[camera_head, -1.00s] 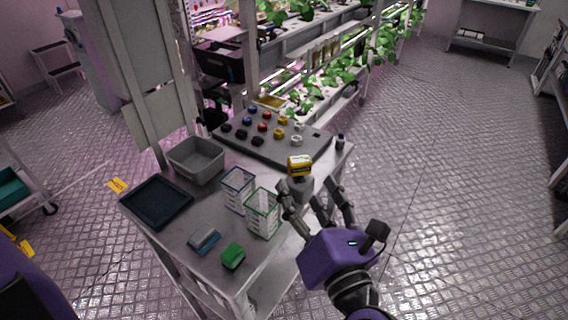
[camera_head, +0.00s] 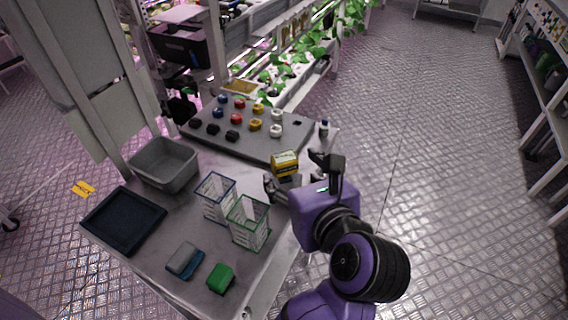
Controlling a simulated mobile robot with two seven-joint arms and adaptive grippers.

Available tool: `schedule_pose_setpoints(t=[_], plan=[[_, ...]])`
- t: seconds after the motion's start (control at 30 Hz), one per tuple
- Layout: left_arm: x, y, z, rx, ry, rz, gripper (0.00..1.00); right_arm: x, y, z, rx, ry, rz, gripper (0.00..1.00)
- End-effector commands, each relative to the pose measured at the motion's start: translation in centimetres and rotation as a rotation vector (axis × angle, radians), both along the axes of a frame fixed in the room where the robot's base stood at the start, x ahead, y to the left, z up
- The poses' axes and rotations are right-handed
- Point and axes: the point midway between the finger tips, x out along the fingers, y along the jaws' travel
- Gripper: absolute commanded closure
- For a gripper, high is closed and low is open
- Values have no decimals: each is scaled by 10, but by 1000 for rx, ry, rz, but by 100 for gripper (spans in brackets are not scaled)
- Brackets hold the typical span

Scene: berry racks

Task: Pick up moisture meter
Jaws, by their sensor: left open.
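A yellow and dark boxy item (camera_head: 285,162), which looks like the moisture meter, is near the right edge of the grey work table (camera_head: 185,215). Its lower part is partly hidden by my gripper. My left gripper (camera_head: 295,173) is open, with one finger at the near left of the item and the other to its right. I cannot tell whether the fingers touch it. My right gripper is not in view.
Blue (camera_head: 217,196) and green (camera_head: 249,223) baskets, a grey bin (camera_head: 164,165), a dark tray (camera_head: 124,220), a grey-blue sponge (camera_head: 184,260) and a green block (camera_head: 220,278) are to the left.

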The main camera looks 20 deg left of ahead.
Motion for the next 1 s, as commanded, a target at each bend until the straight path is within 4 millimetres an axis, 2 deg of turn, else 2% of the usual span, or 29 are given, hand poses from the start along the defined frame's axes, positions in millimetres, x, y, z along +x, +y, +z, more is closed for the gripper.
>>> schedule_pose_setpoints(t=[0.07, 0.2, 0.5, 0.9, 1.0], plan=[[11, 9, 3, 7, -6, 0, 38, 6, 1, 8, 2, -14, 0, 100], [23, 17, -7, 5, -2, -1, 38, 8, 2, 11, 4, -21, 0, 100], [26, 18, -10, 2, -1, -1, 39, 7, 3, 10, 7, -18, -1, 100], [25, 18, -10, 2, -1, -1, 91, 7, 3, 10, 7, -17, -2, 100], [25, 18, -10, 2, -1, -1, 93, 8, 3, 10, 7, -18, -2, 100]])
